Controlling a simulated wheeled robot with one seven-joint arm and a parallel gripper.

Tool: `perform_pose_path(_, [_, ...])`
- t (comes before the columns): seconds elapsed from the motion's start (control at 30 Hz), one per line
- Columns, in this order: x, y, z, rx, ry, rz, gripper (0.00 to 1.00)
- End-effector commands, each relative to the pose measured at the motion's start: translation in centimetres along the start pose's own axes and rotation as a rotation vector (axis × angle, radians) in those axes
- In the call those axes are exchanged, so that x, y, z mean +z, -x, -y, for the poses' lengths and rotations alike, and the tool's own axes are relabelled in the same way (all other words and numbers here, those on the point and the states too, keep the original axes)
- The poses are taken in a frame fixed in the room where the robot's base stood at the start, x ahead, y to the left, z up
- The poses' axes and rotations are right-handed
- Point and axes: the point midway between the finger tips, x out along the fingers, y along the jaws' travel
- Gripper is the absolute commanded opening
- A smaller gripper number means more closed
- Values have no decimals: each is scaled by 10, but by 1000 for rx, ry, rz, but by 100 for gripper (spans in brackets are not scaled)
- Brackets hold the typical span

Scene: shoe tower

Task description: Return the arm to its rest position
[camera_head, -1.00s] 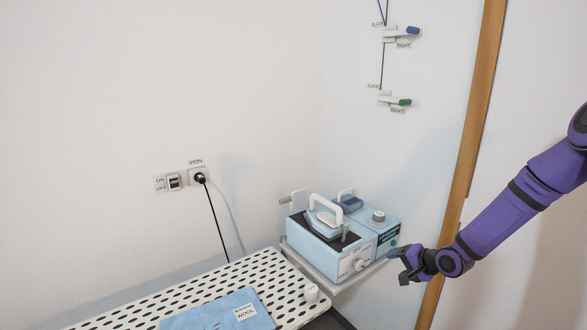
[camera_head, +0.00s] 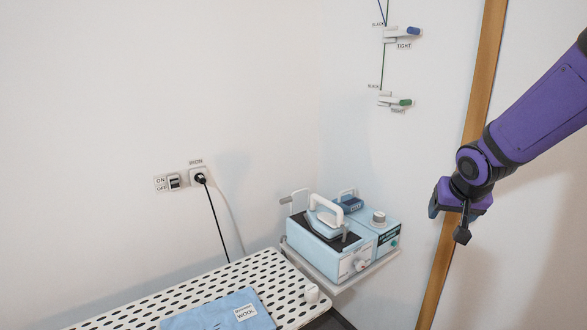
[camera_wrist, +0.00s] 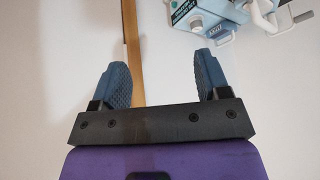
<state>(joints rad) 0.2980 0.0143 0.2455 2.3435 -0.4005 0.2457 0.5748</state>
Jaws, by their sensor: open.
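My gripper (camera_head: 449,220) is at the end of the purple arm, on the right in the head view. It hangs in free air in front of the wooden wall strip, to the right of and above the steam station. In the wrist view my gripper (camera_wrist: 163,80) shows two blue fingers spread wide with nothing between them. The light-blue steam station with its iron (camera_head: 328,232) sits on a small shelf, apart from my gripper. Part of the station also shows upside down at the top right of the wrist view (camera_wrist: 205,12).
A perforated ironing board (camera_head: 200,290) with a folded blue cloth (camera_head: 222,313) labelled WOOL is at the bottom. A wooden strip (camera_head: 478,95) runs up the right wall. Two cord cleats (camera_head: 404,32) are on the wall above the station. A plugged socket (camera_head: 198,176) is at left.

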Motion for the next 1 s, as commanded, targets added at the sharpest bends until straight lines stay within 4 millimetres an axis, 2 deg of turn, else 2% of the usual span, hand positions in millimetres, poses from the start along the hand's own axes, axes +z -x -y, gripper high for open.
perform_pose_path(0.03, [3,20,-1,14,15,-6,69])
perform_pose_path(0.2, [22,74,-6,50,58,5,69])
perform_pose_path(0.37, [47,121,-11,56,94,21,69])
perform_pose_path(0.6, [96,183,-17,14,148,55,69])
perform_pose_path(0.8, [137,220,-21,-56,198,85,69])
perform_pose_path(1.0, [159,236,-23,-104,230,102,69])
